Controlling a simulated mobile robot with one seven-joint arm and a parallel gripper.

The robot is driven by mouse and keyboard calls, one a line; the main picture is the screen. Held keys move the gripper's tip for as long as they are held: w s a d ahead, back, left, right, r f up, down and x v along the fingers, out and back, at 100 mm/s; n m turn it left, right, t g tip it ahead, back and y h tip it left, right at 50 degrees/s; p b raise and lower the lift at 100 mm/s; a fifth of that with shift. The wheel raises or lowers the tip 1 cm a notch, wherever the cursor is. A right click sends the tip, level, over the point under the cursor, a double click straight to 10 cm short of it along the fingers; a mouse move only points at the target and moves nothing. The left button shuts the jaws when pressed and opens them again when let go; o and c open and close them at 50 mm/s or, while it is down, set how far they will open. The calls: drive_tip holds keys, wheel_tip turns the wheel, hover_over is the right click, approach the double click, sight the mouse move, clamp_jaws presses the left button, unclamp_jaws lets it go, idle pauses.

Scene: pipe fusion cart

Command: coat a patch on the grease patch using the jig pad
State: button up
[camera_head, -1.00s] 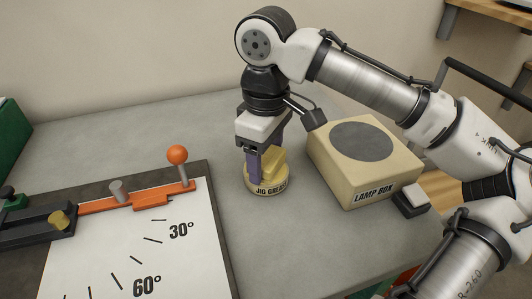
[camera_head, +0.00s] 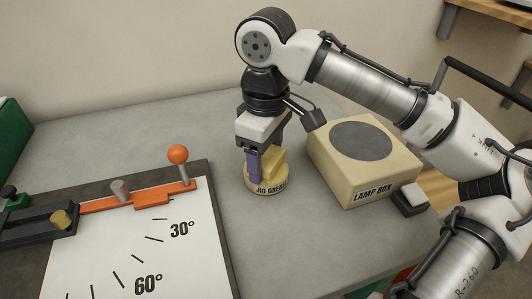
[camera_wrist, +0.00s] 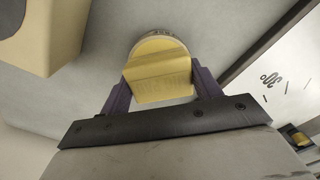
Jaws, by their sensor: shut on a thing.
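The jig pad (camera_head: 272,160) is a yellow block held between the purple fingers of my gripper (camera_head: 261,164). In the wrist view the jig pad (camera_wrist: 159,77) fills the gap between both fingers. It is at the top of a round, pale yellow tin (camera_head: 267,186) labelled as jig grease. The pad hides most of the tin's top, so I cannot tell whether it touches the grease inside. The tin's rim also shows behind the pad in the wrist view (camera_wrist: 155,37). I cannot make out with certainty which surface is the grease patch.
A cream lamp box (camera_head: 380,187) with a dark grey disc on top stands just right of the tin. At the left lies a white angle board (camera_head: 190,262) with an orange lever (camera_head: 110,203) and ball knob. Bare grey bench (camera_head: 110,130) lies behind and between them.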

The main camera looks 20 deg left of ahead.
sight(266, 156)
wheel_tip(266, 156, up, 7)
drive_tip(key=p, duration=0.7)
drive_tip(key=shift+p, duration=0.4)
drive_tip(key=shift+f, duration=0.1)
idle(0.6)
